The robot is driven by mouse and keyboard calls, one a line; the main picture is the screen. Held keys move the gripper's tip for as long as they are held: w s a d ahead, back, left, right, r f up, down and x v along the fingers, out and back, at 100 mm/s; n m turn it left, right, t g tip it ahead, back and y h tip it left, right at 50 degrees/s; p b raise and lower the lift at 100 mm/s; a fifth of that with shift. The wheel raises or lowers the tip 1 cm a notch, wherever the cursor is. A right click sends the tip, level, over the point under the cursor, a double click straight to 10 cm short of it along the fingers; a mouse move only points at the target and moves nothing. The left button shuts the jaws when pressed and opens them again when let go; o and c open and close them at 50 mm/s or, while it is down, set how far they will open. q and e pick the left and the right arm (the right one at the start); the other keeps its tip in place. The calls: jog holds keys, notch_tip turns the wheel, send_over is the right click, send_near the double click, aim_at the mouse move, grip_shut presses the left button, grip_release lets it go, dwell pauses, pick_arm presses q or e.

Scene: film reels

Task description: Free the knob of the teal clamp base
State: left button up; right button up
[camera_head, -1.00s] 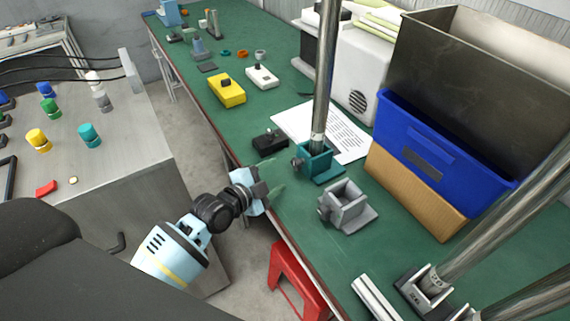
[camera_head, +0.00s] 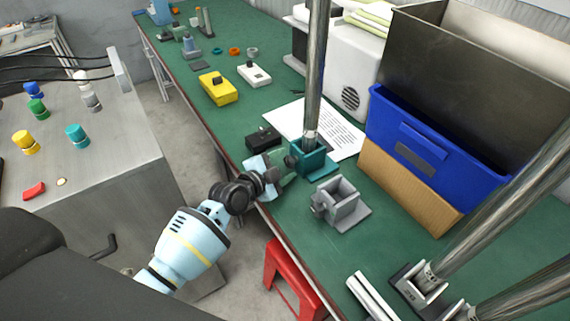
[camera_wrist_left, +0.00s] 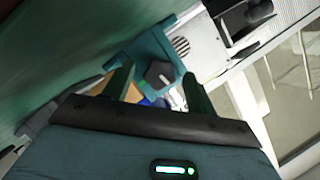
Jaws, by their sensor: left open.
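The teal clamp base (camera_head: 322,168) stands on the green bench with an upright metal post (camera_head: 315,85) in it. Its dark knob (camera_head: 291,160) sticks out on the side facing my left gripper. My left gripper (camera_head: 279,172) is open at the bench's near edge, just short of the knob. In the left wrist view the teal base (camera_wrist_left: 150,48) is ahead, and the dark knob (camera_wrist_left: 160,73) shows between the two fingers of my left gripper (camera_wrist_left: 158,88). I cannot tell whether either finger touches it. My right gripper is not in view.
A grey clamp base (camera_head: 340,205) stands close by on the right, without a post. A black box (camera_head: 263,139) lies just behind my gripper. A paper sheet (camera_head: 345,135) lies behind the teal base. A blue bin (camera_head: 430,150) stands at the right, a red stool (camera_head: 290,275) below.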

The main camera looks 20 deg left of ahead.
pick_arm(q)
jog(key=shift+w+d+f, duration=0.1)
jog(key=shift+w+d, duration=0.05)
jog(key=shift+w, duration=0.2)
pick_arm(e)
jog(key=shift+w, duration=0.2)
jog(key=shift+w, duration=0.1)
pick_arm(q)
jog(key=c, duration=1)
